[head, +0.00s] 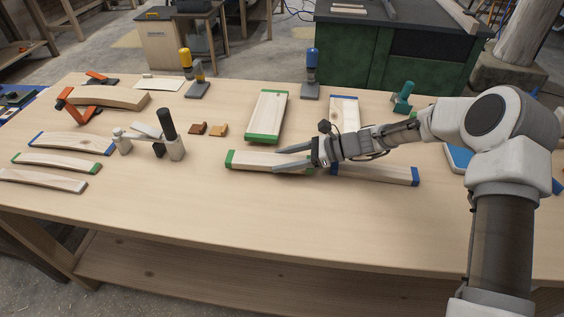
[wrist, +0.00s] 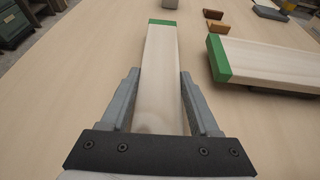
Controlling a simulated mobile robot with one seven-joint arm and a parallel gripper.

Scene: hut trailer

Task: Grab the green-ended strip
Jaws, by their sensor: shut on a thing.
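A pale wooden strip with green ends (head: 258,161) lies near the middle of the workbench, slightly toward the front. It also shows in the wrist view (wrist: 160,75), running away from me to its green far end. My gripper (head: 279,160) is shut on this strip, one finger along each long side, and it also shows in the wrist view (wrist: 162,95). The strip's near end is partly hidden by my gripper. A second, wider green-ended board (head: 266,115) lies just behind it, and shows at the right of the wrist view (wrist: 265,65).
Blue-ended boards (head: 344,113) (head: 385,174) lie to the right, behind and beside my arm. Curved strips (head: 57,163), a plane-like tool (head: 168,135) and orange clamps (head: 72,105) are at the left. The bench's front middle is clear.

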